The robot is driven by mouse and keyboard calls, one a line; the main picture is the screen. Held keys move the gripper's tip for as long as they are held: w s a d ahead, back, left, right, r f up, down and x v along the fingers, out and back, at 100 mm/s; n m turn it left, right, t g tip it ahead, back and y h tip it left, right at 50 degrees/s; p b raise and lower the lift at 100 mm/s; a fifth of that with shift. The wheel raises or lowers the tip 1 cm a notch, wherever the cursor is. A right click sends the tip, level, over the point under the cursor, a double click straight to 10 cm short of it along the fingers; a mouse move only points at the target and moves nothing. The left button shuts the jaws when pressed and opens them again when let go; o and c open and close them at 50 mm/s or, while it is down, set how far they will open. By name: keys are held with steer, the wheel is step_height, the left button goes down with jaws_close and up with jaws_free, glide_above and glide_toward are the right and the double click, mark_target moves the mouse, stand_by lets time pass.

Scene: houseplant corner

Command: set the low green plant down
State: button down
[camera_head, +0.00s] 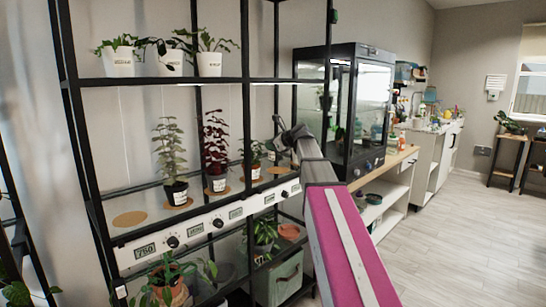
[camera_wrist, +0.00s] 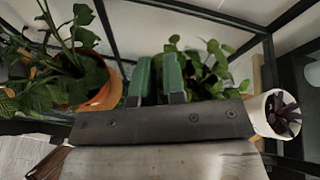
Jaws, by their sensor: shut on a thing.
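My gripper (camera_head: 288,142) reaches over the middle shelf of the black rack, at its right end. In the wrist view its two green fingers (camera_wrist: 158,78) are shut on the low green plant (camera_wrist: 205,72). Its leaves spread beyond and right of the fingers; its pot is hidden behind the gripper body. In the head view the low green plant (camera_head: 278,150) is mostly covered by my gripper, with a few leaves showing. I cannot tell whether its pot touches the shelf.
A leafy plant in an orange pot (camera_wrist: 92,92) stands close left of the fingers, and a purple plant in a white pot (camera_wrist: 272,115) is at right. A red-leaved plant (camera_head: 215,150) and a tall green plant (camera_head: 172,160) share the shelf. A round cork mat (camera_head: 130,218) is bare.

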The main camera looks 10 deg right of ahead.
mark_target(273, 154)
steer(key=shift+w+d+f, duration=0.55)
steer(key=shift+f, duration=1.9)
steer(key=shift+f, duration=0.1)
steer(key=c, duration=1.2)
jaws_free()
steer(key=v, duration=1.2)
